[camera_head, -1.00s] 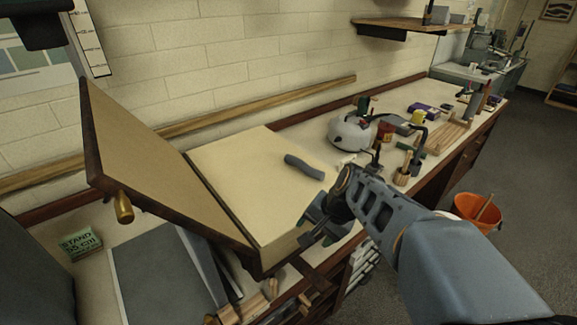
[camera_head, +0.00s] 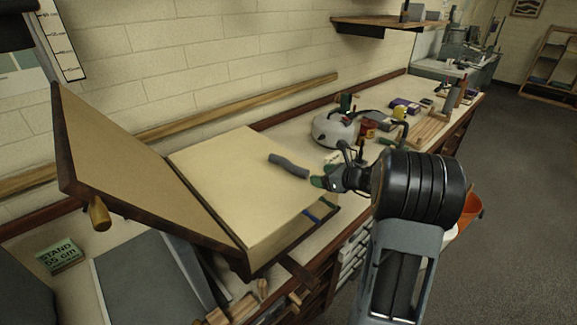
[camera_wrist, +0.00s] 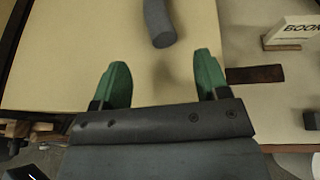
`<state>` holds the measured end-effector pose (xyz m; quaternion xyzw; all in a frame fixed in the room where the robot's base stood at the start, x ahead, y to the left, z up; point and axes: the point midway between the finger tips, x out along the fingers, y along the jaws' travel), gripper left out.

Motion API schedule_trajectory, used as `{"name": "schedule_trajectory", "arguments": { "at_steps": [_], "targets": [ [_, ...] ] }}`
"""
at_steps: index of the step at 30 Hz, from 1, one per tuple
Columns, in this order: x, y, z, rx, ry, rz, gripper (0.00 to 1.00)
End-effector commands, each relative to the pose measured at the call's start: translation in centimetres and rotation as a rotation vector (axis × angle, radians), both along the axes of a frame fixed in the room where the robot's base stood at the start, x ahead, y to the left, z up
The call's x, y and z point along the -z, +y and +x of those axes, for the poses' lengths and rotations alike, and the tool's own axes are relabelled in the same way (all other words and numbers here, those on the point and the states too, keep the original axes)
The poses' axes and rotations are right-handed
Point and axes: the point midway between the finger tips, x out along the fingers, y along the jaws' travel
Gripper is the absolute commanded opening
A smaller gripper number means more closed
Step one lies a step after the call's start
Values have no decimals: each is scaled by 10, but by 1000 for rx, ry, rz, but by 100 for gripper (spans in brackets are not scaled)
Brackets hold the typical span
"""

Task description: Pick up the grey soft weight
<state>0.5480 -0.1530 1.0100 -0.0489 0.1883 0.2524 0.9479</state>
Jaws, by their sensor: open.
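The grey soft weight (camera_head: 288,165) is a slightly bent, rounded bar lying on the cream top of a thick block (camera_head: 222,183). In the wrist view the weight's near end (camera_wrist: 160,26) shows at the top, ahead of the gap between the fingers; its far end is cut off by the picture edge. My gripper (camera_head: 318,182) is at the right side of the block, close to the weight's right end. In the wrist view my gripper's green fingers (camera_wrist: 162,78) are spread apart with nothing between them.
A brown hinged board (camera_head: 140,170) stands tilted up along the block's left side. A rounded white kettle-like vessel (camera_head: 334,130) stands behind my gripper. A small white sign (camera_wrist: 292,33) is to the right in the wrist view. An orange bucket (camera_head: 471,208) stands on the floor.

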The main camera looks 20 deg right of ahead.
Motion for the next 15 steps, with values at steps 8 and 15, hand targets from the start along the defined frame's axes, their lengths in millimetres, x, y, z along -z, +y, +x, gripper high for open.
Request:
{"name": "schedule_trajectory", "arguments": {
  "at_steps": [8,15],
  "targets": [
    [7,9,15,-1,1,-1,68],
    [15,24,39,-3,2,-1,68]
  ]
}}
